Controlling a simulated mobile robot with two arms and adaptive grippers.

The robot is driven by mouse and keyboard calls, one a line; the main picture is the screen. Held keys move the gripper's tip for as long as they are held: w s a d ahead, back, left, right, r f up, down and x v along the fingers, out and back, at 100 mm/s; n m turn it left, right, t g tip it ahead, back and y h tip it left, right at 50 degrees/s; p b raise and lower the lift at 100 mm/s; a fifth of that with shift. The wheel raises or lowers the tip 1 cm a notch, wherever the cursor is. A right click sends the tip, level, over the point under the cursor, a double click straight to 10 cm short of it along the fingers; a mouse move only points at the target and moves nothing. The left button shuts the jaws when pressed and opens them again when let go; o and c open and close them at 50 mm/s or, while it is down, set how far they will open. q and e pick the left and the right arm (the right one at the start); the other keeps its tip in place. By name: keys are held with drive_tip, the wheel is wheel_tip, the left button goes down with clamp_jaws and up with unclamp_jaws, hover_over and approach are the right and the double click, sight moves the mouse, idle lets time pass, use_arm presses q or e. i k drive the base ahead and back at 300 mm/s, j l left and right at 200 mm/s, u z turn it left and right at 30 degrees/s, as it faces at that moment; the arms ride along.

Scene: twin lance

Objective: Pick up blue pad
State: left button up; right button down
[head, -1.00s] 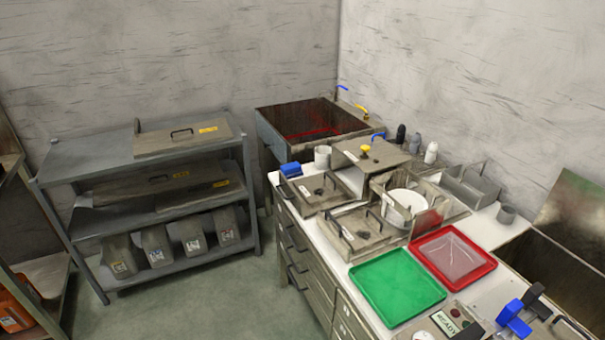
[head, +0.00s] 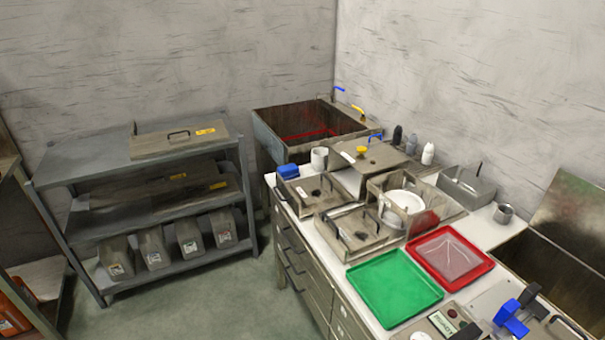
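A small blue pad (head: 288,171) lies on the white counter (head: 330,262) at its far left corner, beside a white cup and behind a steel lidded box. It looks like a block with a flat top, and nothing covers it. Neither of my grippers shows in the head view, so their distance from the pad cannot be seen.
Steel boxes (head: 358,232), a green tray (head: 394,287) and a red tray (head: 450,257) crowd the counter. A white cup (head: 319,158) stands close to the pad. A sink (head: 300,125) lies behind. A grey shelf (head: 90,164) stands left, with open floor (head: 215,295) before it.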

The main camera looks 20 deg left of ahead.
sight(289, 171)
drive_tip(key=i+j+z, duration=0.1)
drive_tip(key=j+z, duration=0.2)
drive_tip(key=z, duration=0.15)
drive_tip(key=i+j+z, duration=0.1)
drive_tip(key=j+z, duration=0.35)
drive_tip(key=l, duration=0.1)
